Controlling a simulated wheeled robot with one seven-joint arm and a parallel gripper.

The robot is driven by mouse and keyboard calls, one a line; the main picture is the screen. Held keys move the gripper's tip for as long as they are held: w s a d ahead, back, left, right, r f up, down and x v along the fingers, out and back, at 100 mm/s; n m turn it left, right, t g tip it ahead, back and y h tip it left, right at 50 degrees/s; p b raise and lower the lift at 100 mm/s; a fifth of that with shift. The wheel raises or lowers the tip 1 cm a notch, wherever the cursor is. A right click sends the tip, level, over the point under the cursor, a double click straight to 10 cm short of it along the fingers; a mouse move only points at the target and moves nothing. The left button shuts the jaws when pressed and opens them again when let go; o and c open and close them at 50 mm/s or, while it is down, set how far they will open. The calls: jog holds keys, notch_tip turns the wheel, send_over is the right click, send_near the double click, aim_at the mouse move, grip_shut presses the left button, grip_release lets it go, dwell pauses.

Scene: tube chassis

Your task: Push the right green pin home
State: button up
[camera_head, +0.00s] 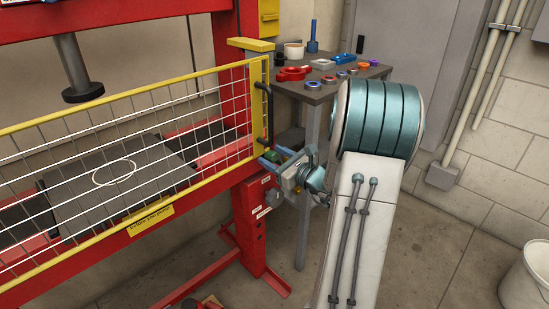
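A small green pin (274,156) shows at the right end of the yellow-framed mesh guard, beside the red press upright. My gripper (273,157) is right at it, with its two bluish fingers spread apart, one on each side of the green part. Whether the fingers touch the pin is too small to tell. The pin's shaft and its hole are hidden behind my gripper and the guard frame, so its depth cannot be seen. No second green pin can be made out.
The mesh guard (130,150) stands in front of the press bed at left. A grey bench (322,96) with red, blue and orange parts stands behind my gripper. A white bucket (525,285) is at lower right. Open floor lies at the bottom right.

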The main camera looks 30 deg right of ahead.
jog(key=p+v, duration=0.3)
jog(key=v, duration=1.1)
jog(key=shift+w, duration=0.1)
